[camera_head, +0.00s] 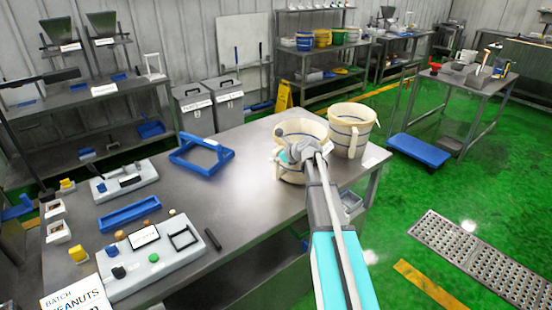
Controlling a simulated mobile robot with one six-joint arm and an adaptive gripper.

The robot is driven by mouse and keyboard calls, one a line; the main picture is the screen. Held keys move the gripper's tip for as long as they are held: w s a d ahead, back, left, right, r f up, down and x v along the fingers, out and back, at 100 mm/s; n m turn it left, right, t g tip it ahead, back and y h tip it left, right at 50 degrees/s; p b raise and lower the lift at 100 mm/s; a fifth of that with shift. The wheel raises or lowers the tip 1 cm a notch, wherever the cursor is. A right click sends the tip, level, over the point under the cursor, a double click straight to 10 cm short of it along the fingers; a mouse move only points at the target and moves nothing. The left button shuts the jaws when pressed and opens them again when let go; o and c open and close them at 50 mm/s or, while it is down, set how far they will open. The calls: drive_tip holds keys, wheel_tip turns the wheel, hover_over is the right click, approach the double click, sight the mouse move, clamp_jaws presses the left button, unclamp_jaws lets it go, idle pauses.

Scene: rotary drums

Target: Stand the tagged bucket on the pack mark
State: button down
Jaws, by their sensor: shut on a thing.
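Two cream buckets with blue bands stand side by side near the right end of the steel table (245,200). My gripper (288,154) is at the near side of the left bucket (303,129) and is shut on it. My gripper and arm hide part of that bucket's front, and I cannot tell whether its base touches the table. A small pale patch by the gripper may be a tag, but it is too small to read. The right bucket (352,130) is upright, close beside the held one. I cannot make out a clear pack mark.
A blue frame (201,153), a blue tray (129,214) and grey panels with coloured knobs (150,258) occupy the table's left part. The table's middle is mostly clear. A yellow floor sign (284,97), shelves and a side table (465,80) stand beyond.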

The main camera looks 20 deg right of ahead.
drive_tip(key=shift+f, duration=0.3)
idle(0.6)
drive_tip(key=shift+c, duration=1.8)
unclamp_jaws()
drive_tip(key=o, duration=0.4)
drive_tip(key=shift+c, duration=0.2)
drive_tip(key=shift+r, duration=0.1)
drive_tip(key=p+v, duration=0.4)
drive_tip(key=v, duration=0.5)
drive_tip(key=shift+p, duration=0.3)
drive_tip(key=shift+a, duration=0.1)
